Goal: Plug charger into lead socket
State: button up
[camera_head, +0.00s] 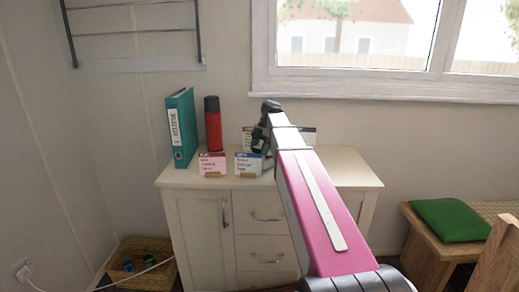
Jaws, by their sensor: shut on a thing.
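My gripper (265,148) is over the top of the white cabinet, at the end of my pink arm. It is small and dark from here, and my arm partly covers it. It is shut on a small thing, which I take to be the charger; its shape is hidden. A bit of grey shows just below the gripper, behind the blue-topped card. I cannot make out the lead socket. A white lead (131,275) runs from a wall plug (22,272) at lower left, past the basket, towards the cabinet.
On the cabinet (180,182) stand a teal binder (181,128), a red flask (213,125), a pink card (212,163) and a blue-topped card (248,164). Another card stands behind my gripper. A basket (117,263) is left, a bench with green cushion (449,219) right. The cabinet's right top is clear.

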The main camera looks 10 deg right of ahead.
jog(key=shift+s+f, duration=0.3)
jog(key=shift+f, duration=0.4)
jog(key=o, duration=0.9)
jog(key=shift+s, duration=0.2)
jog(key=shift+c, duration=0.4)
jog(key=shift+r, duration=0.15)
jog(key=shift+o, duration=0.9)
jog(key=r, duration=0.4)
jog(key=shift+w+r, duration=0.25)
jog(key=shift+r, duration=0.15)
jog(key=s+a+r, duration=0.5)
jog(key=a+r, duration=0.2)
jog(key=a, duration=0.3)
jog(key=shift+s, duration=0.35)
jog(key=shift+r, duration=0.1)
